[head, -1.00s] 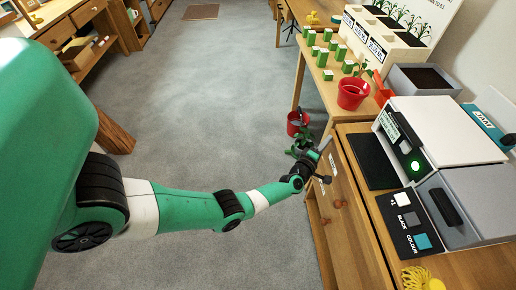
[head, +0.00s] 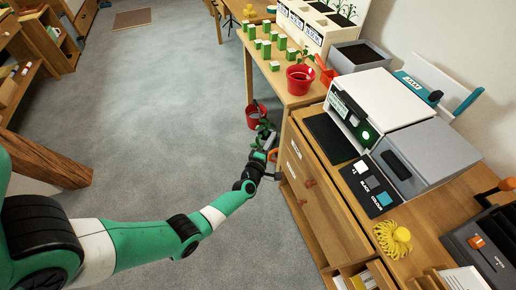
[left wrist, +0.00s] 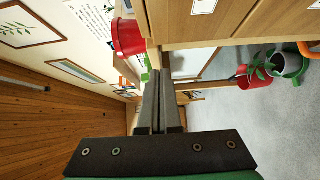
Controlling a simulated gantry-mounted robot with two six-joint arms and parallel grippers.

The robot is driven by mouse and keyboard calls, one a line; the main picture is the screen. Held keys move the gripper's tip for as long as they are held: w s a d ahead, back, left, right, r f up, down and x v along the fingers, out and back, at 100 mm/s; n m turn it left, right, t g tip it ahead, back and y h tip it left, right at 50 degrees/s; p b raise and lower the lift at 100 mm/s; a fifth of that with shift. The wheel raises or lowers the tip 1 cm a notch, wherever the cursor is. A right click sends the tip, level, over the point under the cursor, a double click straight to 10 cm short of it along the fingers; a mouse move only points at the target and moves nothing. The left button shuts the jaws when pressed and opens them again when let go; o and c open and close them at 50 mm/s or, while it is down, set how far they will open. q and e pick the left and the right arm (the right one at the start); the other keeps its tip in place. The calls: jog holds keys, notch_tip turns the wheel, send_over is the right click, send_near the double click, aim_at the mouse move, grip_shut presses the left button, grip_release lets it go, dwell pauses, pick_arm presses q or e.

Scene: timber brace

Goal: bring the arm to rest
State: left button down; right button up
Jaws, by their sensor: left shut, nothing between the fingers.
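My left arm reaches in from the left in the head view, and my left gripper (head: 269,143) is beside the front corner of the wooden drawer cabinet (head: 315,190). In the left wrist view its two grey fingers (left wrist: 158,88) lie together, shut, with nothing between them. Beyond the gripper in the head view, a red bucket (head: 257,115) and a green plant stand low near the floor, partly hidden by it. My right gripper is out of view.
A red pot (head: 300,77) and several green boxes stand on the far table. A white machine (head: 365,108) with a green light and a yellow coil (head: 392,238) sit on the cabinet top. The grey floor (head: 150,130) is clear to the left.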

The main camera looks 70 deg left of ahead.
pick_arm(q)
jog(key=p+v, duration=0.2)
jog(key=v, duration=0.4)
jog(key=shift+d+r, duration=0.15)
jog(key=shift+d, duration=0.35)
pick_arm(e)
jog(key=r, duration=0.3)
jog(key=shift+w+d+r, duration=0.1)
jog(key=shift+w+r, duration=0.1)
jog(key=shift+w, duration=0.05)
